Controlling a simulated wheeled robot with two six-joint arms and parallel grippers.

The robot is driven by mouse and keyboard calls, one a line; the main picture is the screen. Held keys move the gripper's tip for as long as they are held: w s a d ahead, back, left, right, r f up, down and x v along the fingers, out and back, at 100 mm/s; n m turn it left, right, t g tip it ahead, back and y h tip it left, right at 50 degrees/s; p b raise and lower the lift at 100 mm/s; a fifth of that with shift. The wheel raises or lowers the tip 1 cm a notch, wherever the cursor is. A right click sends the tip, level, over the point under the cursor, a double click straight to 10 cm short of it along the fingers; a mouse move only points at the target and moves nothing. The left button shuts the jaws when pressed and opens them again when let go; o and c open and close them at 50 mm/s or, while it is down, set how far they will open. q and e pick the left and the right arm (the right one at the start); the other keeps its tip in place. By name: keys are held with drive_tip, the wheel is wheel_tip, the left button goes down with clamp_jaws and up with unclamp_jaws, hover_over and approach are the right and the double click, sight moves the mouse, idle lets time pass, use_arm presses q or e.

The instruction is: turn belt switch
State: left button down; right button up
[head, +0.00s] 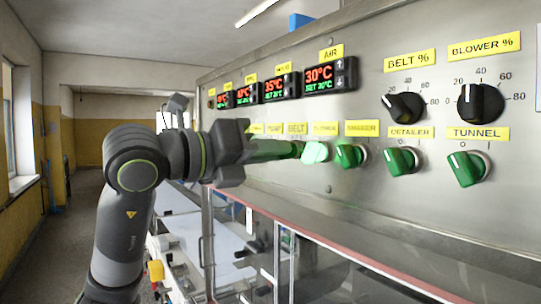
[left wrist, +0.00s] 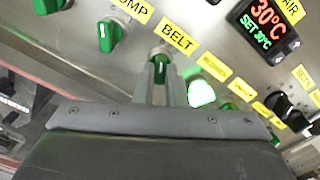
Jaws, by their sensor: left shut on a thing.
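The belt switch (left wrist: 160,68) is a green knob below the yellow BELT label (left wrist: 178,37) in the left wrist view. My left gripper (left wrist: 163,76) is shut on this knob, one finger on each side. In the head view my left gripper (head: 287,150) reaches the panel below the BELT label (head: 297,128), and the arm hides most of the knob. My right gripper is in neither view.
A bright, lit green switch (head: 315,152) sits just right of the belt switch. Other green switches (head: 467,168), black dials (head: 480,104) and temperature displays (head: 331,76) crowd the steel panel. A red-edged ledge (head: 370,262) runs below.

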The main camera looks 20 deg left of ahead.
use_arm(q)
drive_tip(key=c, duration=1.5)
unclamp_jaws()
drive_tip(key=b+v, duration=0.8)
drive_tip(key=v, duration=0.9)
drive_tip(key=shift+s+a, duration=0.2)
